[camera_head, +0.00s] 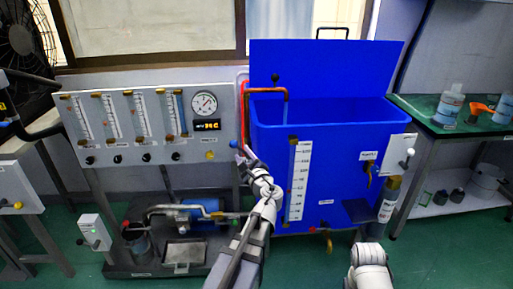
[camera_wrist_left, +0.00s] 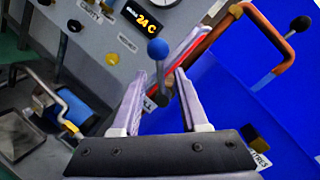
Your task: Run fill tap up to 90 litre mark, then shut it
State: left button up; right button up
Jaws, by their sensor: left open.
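The blue tank (camera_head: 335,115) stands open-topped at centre right, with a copper fill pipe (camera_head: 270,90) bending over its left rim. The pipe also shows in the wrist view (camera_wrist_left: 285,55). A white litre scale (camera_head: 298,180) is on the tank front; its level is too small to read. A lever with a blue ball knob (camera_wrist_left: 157,48) stands beside the pipe's lower run; the knob shows small in the head view (camera_head: 234,144). My left gripper (camera_head: 247,152) is open, its fingers (camera_wrist_left: 160,78) either side of the lever, knob just beyond the tips. My right gripper is out of view.
A grey panel with flow tubes and a round gauge (camera_head: 204,104) stands left of the tank. A pump rig (camera_head: 185,225) sits below it. A green-topped bench (camera_head: 430,110) with bottles is at right. My right arm shows at the bottom.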

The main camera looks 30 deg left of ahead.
aim_at(237, 147)
pick_arm(q)
jog(key=shift+w+a+r+h, duration=0.1)
jog(key=shift+a+r+h, duration=0.05)
jog(key=shift+a+h, duration=0.15)
jog(key=x, duration=0.7)
jog(key=shift+w+a, duration=0.25)
jog(key=shift+w, duration=0.05)
grip_shut()
jog(key=shift+s, duration=0.1)
dwell(1.0)
